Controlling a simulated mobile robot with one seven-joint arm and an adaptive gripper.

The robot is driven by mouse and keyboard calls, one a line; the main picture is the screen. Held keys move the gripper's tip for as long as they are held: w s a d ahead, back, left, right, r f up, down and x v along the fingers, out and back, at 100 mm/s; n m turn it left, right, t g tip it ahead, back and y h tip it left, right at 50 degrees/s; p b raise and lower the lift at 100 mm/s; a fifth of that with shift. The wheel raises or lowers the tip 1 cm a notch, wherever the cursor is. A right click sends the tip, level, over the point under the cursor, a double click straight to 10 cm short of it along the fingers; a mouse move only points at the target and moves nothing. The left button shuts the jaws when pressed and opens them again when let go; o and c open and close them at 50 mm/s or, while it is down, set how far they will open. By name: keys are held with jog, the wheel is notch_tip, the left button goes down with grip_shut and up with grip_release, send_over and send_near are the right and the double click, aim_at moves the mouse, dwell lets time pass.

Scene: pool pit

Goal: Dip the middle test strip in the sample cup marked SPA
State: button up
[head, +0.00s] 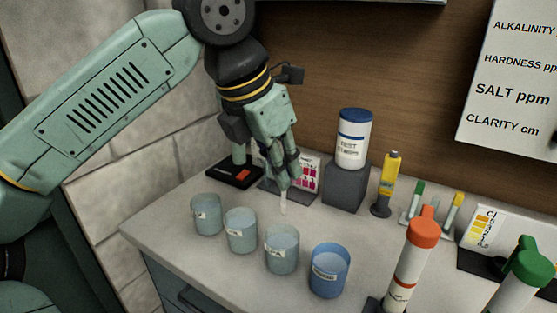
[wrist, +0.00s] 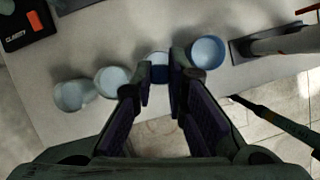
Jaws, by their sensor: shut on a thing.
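My gripper (head: 285,182) is shut on a thin white test strip (head: 284,204), which hangs down from the fingertips. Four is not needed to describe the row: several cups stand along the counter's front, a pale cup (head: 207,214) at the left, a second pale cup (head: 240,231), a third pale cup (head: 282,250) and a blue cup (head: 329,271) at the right. Their labels are too small to read, so I cannot tell which is SPA. The strip shows behind the third cup, apparently above the counter. In the wrist view my gripper (wrist: 162,75) partly covers the third cup; the strip is not distinguishable there.
A black clarity block (head: 235,173) and a colour chart (head: 307,175) stand behind the cups. A test bottle (head: 354,138) sits on a grey block (head: 345,187). A yellow tool (head: 389,180), an orange-capped bottle (head: 413,255) and a green-capped bottle (head: 522,275) stand right.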

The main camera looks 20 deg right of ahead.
notch_tip(320, 180, down, 10)
jog(key=b, duration=0.7)
jog(key=shift+r, duration=0.25)
notch_tip(320, 180, down, 2)
jog(key=shift+f+b, duration=0.15)
jog(key=shift+b, duration=0.95)
dwell(1.0)
jog(key=shift+r+p, duration=4.05)
jog(key=shift+r, duration=1.15)
